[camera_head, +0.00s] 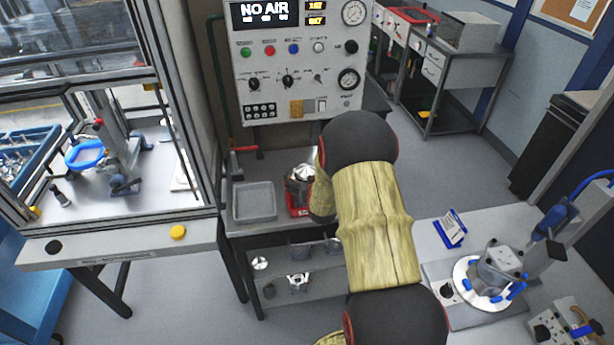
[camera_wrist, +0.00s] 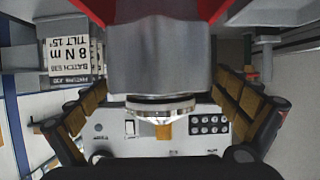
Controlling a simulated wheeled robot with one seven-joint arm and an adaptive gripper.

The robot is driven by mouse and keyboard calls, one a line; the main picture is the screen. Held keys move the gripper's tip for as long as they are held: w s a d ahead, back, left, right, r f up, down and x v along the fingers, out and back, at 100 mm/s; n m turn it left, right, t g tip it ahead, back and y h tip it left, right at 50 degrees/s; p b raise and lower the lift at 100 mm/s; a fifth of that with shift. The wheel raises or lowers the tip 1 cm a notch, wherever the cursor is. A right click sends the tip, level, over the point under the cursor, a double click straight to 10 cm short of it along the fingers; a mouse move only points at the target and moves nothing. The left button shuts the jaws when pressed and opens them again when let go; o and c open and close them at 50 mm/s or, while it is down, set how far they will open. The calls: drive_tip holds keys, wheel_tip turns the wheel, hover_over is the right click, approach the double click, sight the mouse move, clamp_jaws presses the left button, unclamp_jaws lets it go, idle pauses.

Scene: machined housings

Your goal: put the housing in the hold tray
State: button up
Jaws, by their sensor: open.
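A housing (camera_head: 301,175) with a shiny silver top stands in a small red tray (camera_head: 297,208) on the bench below the control panel. In the wrist view, which is upside down, the grey housing body (camera_wrist: 160,60) and its silver ring fill the middle, with red tray parts (camera_wrist: 226,8) beside it. My gripper (camera_wrist: 162,88) is open, with one finger on each side of the housing; I cannot tell whether they touch it. No readable label shows which tray is the hold tray; a grey tray (camera_head: 254,203) stands left of the red one and looks empty.
The control panel (camera_head: 300,60) reading NO AIR rises behind the trays. Metal parts (camera_head: 298,282) lie on the shelf below. At right, another grey housing (camera_head: 500,262) sits on a round fixture, near a blue-and-white card holder (camera_head: 450,229). A glazed machine enclosure (camera_head: 190,150) stands left.

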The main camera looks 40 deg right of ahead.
drive_tip(key=shift+s+r, duration=0.1)
drive_tip(key=shift+r, duration=0.1)
drive_tip(key=v, duration=1.2)
drive_tip(key=a+r+n+g+y, duration=0.2)
drive_tip(key=a+r+n+y, duration=0.15)
drive_tip(key=a+r, duration=1.15)
drive_tip(key=s+a+r+n+g+y, duration=0.1)
drive_tip(key=s+a+r+g, duration=0.1)
drive_tip(key=s+a, duration=0.6)
drive_tip(key=s+a+r+n+g+y, duration=0.1)
drive_tip(key=s+a+r+y, duration=0.1)
drive_tip(key=s+a, duration=0.6)
drive_tip(key=s+r+p, duration=0.1)
drive_tip(key=s, duration=0.4)
drive_tip(key=shift+n+g, duration=0.35)
drive_tip(key=shift+g, duration=0.05)
drive_tip(key=shift+y, duration=0.25)
